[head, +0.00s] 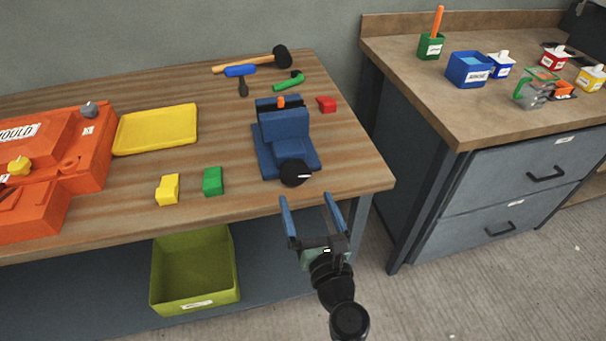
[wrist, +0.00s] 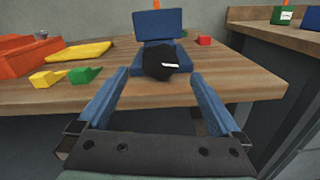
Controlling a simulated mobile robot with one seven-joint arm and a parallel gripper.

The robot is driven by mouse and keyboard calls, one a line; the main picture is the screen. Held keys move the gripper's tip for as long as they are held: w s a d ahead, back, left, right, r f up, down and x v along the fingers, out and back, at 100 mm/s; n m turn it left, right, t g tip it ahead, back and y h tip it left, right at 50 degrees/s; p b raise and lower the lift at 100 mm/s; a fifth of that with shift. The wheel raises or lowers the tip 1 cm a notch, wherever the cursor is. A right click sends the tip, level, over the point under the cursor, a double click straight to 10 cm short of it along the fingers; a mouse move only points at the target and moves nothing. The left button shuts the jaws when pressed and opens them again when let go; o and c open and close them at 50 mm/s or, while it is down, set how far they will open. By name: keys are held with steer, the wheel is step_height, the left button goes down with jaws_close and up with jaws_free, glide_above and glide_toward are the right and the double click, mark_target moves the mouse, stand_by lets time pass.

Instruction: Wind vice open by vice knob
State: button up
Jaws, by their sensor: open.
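The blue vice (head: 286,138) stands on the wooden workbench near its right end, with a small orange piece (head: 281,102) at its jaws. Its round black vice knob (head: 295,172) faces my side and has a white mark. In the wrist view the knob (wrist: 160,62) lies ahead, in line with the gap between my fingers, and the vice body (wrist: 158,24) rises behind it. My gripper (head: 311,202) has two blue fingers, open and empty, in front of the bench edge. In the wrist view the gripper (wrist: 157,82) is apart from the knob.
A yellow block (head: 168,190) and green block (head: 213,181) lie left of the vice; a red block (head: 326,104) lies behind right. The orange mould (head: 85,160) and yellow tray (head: 157,129) are further left. A grey cabinet (head: 500,185) stands right.

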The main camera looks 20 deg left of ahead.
mark_target(297, 173)
steer(key=b+x, duration=0.1)
steer(key=x, duration=0.7)
steer(key=shift+a, duration=0.1)
steer(key=c, duration=1.2)
